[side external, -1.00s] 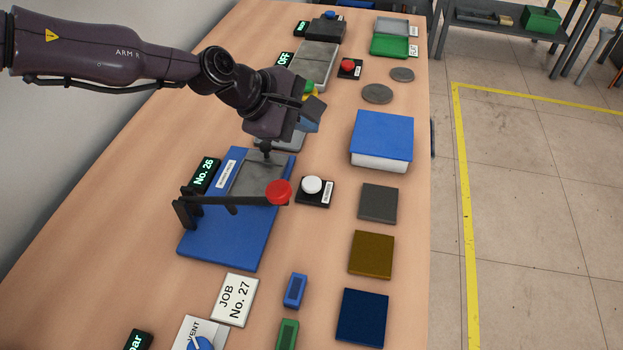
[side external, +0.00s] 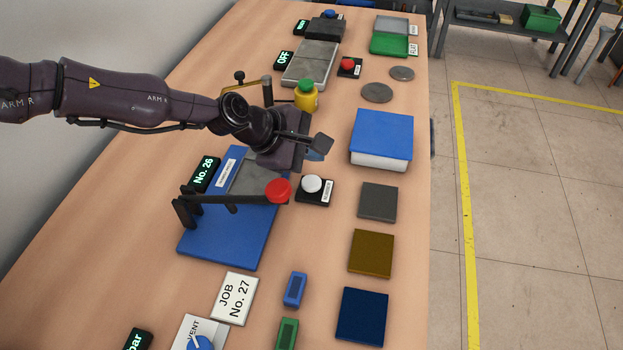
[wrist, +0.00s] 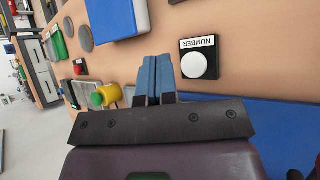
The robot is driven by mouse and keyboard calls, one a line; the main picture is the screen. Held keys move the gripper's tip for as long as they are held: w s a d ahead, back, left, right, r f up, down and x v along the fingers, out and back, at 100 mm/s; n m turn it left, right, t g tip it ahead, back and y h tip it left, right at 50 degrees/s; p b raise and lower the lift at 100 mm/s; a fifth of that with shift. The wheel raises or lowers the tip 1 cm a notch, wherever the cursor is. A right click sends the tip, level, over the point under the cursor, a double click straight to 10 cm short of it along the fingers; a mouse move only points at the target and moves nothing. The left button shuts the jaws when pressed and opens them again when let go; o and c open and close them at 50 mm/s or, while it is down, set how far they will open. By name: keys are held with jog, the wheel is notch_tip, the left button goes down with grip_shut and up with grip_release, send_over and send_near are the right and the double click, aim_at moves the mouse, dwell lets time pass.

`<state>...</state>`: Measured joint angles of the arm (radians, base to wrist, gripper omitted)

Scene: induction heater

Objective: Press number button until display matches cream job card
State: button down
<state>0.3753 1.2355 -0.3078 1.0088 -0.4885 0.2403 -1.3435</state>
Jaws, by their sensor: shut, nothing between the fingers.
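The number button is a white round cap (side external: 312,184) on a black base with a label; in the wrist view the white cap (wrist: 194,65) shows beside the word NUMBER. The small display (side external: 204,174) reads "No. 26" in green. The cream job card (side external: 235,298) lies flat and reads "JOB No. 27". My gripper (side external: 315,154) is just behind the white button in the side view, apart from it. In the wrist view its blue fingers (wrist: 155,77) are together and empty, to the left of the button.
A blue press base (side external: 225,240) with a red-knobbed lever (side external: 278,191) stands close to the button. A blue-topped block (side external: 382,135) lies to the right, with several flat plates along the table's right side. A yellow item with a green top (side external: 306,97) stands behind my gripper.

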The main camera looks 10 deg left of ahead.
aim_at(311, 184)
jog(key=shift+f, duration=2.1)
dwell(0.4)
jog(key=shift+f, duration=0.4)
jog(key=shift+f, duration=0.55)
dwell(0.7)
jog(key=shift+r, duration=0.95)
jog(key=shift+r, duration=2.5)
jog(key=shift+a, duration=0.1)
